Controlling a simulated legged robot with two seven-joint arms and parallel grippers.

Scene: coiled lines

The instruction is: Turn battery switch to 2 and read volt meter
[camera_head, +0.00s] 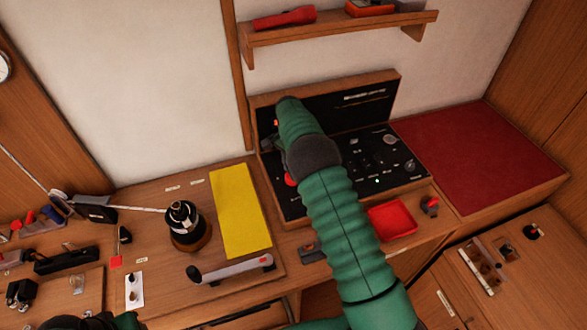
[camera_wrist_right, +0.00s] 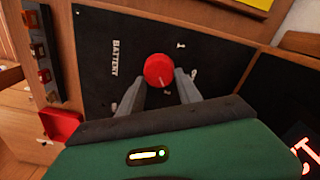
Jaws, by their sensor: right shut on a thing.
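The red battery switch knob (camera_wrist_right: 158,70) sits on a black panel marked "BATTERY" in the right wrist view, with a "1" above it to the right. My right gripper (camera_wrist_right: 160,82) has its two fingers on either side of the knob and is shut on it. In the head view my green right arm reaches over the black panel (camera_head: 349,156) and hides most of the gripper; a bit of red shows beside it. I cannot make out a volt meter reading. At the lower left, a dark and green part of my left arm (camera_head: 125,322) shows, but its gripper does not.
A red tray (camera_head: 392,220) lies on the bench right of my arm. A yellow cloth (camera_head: 240,210), a winch (camera_head: 186,225) and a handle (camera_head: 230,269) are on the left. A shelf (camera_head: 340,33) hangs above. A red surface (camera_head: 480,155) is clear at right.

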